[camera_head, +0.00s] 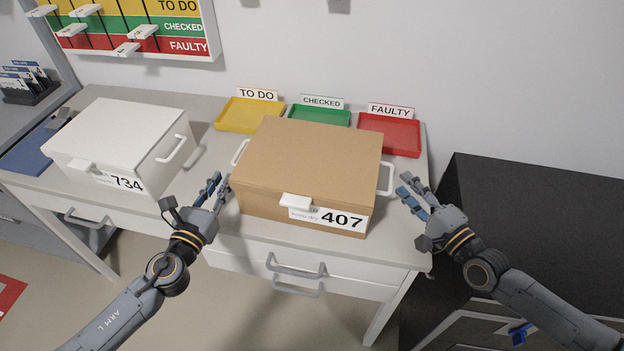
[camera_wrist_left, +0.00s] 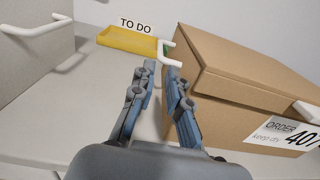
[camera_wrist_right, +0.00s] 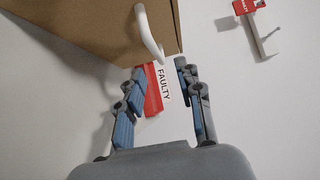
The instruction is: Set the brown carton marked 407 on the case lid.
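The brown carton marked 407 (camera_head: 308,165) sits closed on the grey table, with a white handle on each side. It also shows in the left wrist view (camera_wrist_left: 235,85) and the right wrist view (camera_wrist_right: 100,25). My left gripper (camera_head: 218,183) is open and empty beside the carton's left side, its fingertips just short of the left handle (camera_wrist_left: 167,52). My right gripper (camera_head: 407,184) is open and empty beside the right side, fingertips close to the right handle (camera_wrist_right: 150,35). A large black case (camera_head: 540,215) with a flat, bare top stands right of the table.
A white carton marked 734 (camera_head: 115,145) sits left on the table. Yellow (camera_head: 248,115), green (camera_head: 320,116) and red (camera_head: 391,134) trays stand behind the brown carton. Drawer handles (camera_head: 296,268) project at the table front. A wall board (camera_head: 130,30) hangs at the back left.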

